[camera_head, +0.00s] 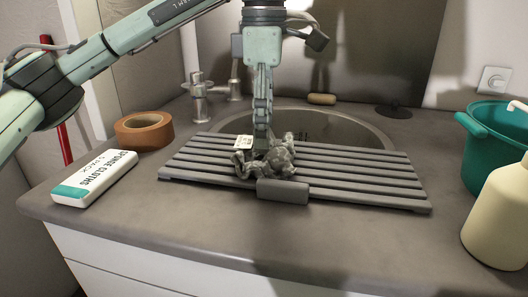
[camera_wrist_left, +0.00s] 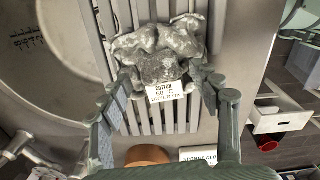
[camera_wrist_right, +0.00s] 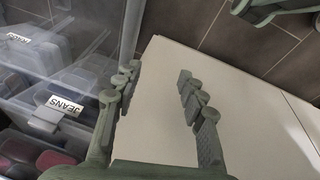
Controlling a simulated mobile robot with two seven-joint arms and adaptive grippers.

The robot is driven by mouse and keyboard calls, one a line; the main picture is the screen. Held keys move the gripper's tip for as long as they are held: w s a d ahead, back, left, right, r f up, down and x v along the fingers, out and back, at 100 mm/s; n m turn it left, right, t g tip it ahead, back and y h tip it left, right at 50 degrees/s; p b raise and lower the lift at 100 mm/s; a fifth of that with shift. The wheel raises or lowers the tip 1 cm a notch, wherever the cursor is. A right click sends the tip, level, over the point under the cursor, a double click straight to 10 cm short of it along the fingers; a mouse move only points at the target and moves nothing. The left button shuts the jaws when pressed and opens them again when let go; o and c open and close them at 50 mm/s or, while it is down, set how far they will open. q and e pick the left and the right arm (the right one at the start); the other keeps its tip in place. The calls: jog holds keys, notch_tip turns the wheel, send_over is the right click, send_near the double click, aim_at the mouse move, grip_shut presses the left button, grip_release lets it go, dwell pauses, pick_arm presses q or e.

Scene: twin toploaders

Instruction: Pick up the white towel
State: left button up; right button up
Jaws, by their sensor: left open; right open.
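A crumpled light grey cloth (camera_head: 277,160), which looks like the towel, lies on the slatted grey rack (camera_head: 390,180) over the sink. In the left wrist view the cloth (camera_wrist_left: 165,45) carries a white tag reading "COTTON 60 °C". My left gripper (camera_head: 262,146) points down at the cloth from above. In the left wrist view its open fingers (camera_wrist_left: 163,75) stand on either side of the cloth's near part; whether they touch it I cannot tell. My right gripper (camera_wrist_right: 157,73) is open and empty, away from the counter, over a pale flat surface.
A brown tape roll (camera_head: 144,130) and a sponge cloths pack (camera_head: 95,179) lie left of the rack. A tap (camera_head: 199,101) stands behind. A teal bucket (camera_head: 487,150) and cream bottle (camera_head: 498,218) stand right. A dark grey block (camera_head: 282,191) sits at the rack's front edge.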

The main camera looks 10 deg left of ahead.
pick_arm(q)
grip_shut()
jog(key=shift+r, duration=0.1)
dwell(0.4)
